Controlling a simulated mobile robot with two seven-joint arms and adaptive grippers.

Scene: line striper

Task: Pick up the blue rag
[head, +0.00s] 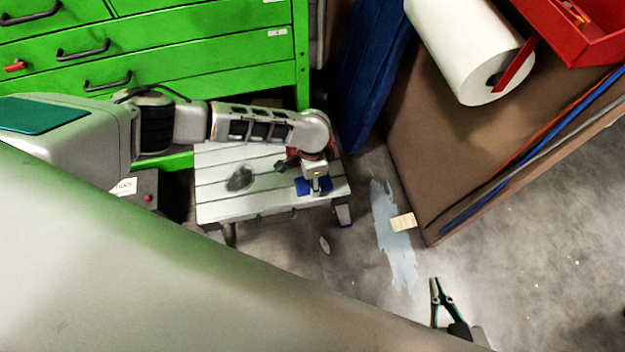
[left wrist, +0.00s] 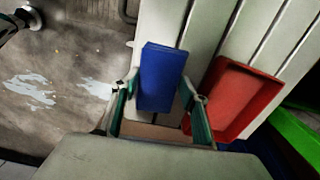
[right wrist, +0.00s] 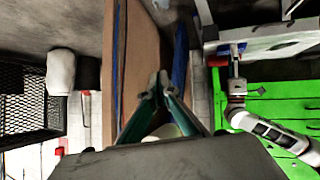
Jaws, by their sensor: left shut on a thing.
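The blue rag (left wrist: 162,78) is a flat blue rectangle at the white slatted bench, between the two fingers of my left gripper (left wrist: 160,92). The fingers are closed on its sides. In the head view my left gripper (head: 315,190) points down at the bench's right end, with parts of the blue rag (head: 303,187) showing beside it. I cannot tell whether the rag is lifted off the slats. My right gripper (right wrist: 158,76) is shut and empty, its tips together. It also shows at the bottom right of the head view (head: 436,284), away from the bench.
The white slatted bench (head: 215,207) stands before green drawers (head: 200,50). A red tray (left wrist: 245,98) lies beside the rag. A dark grey patch (head: 240,178) is on the bench. A brown cabinet (head: 440,130) with a white roll (head: 465,45) stands right. Floor between is mostly clear.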

